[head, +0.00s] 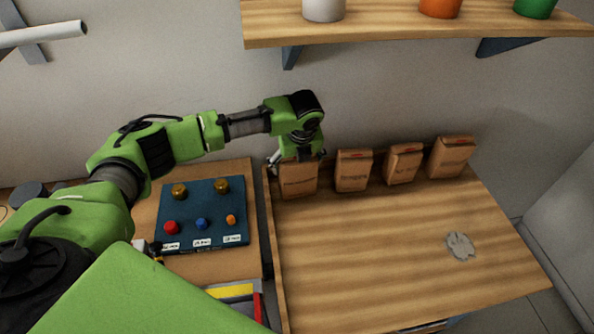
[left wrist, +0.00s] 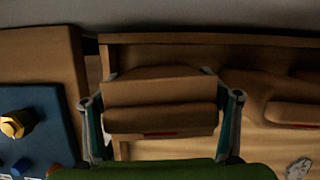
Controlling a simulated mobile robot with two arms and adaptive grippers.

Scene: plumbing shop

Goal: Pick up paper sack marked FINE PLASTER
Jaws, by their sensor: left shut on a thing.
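Several brown paper sacks stand in a row along the back of the wooden table. The leftmost sack (head: 299,182) is under my left gripper (head: 298,158), which is shut on its top from above. The left wrist view shows this sack (left wrist: 160,92) between the two fingers of the gripper (left wrist: 161,118). To its right stand a second sack (head: 353,173), a third sack (head: 403,166) and a fourth sack (head: 451,158). The print on the sacks is too small to read, so I cannot tell which says FINE PLASTER. My right gripper is not in view.
A blue panel (head: 206,238) with coloured knobs lies left of the table's raised edge (head: 277,262). A grey splotch (head: 460,246) is on the right of the tabletop. A wooden shelf (head: 380,27) with pots hangs above. The middle and front of the table are clear.

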